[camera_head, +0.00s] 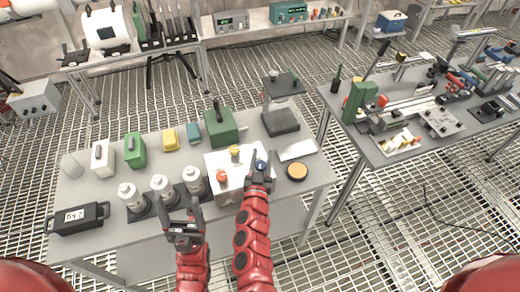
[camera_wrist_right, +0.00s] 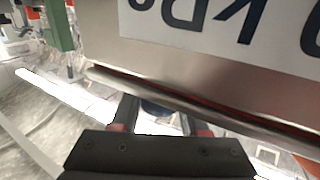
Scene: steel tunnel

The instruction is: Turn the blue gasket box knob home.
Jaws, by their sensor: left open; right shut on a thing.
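The box (camera_head: 226,183) is pale, with an orange knob (camera_head: 222,175), a yellow knob (camera_head: 235,151) and a blue knob (camera_head: 261,164) on it. It stands near the table's front edge. My right gripper (camera_head: 260,172) is at the blue knob, shut on it, and covers part of it. In the right wrist view, a dark blue piece (camera_wrist_right: 156,108) shows between the two fingers, mostly hidden by the box's metal edge. How far the knob is turned cannot be seen. My left gripper (camera_head: 183,222) is open and empty, in front of the white-topped cylinders.
Several grey-white cylinders (camera_head: 163,187) stand left of the box. A green case (camera_head: 221,124) is behind it.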

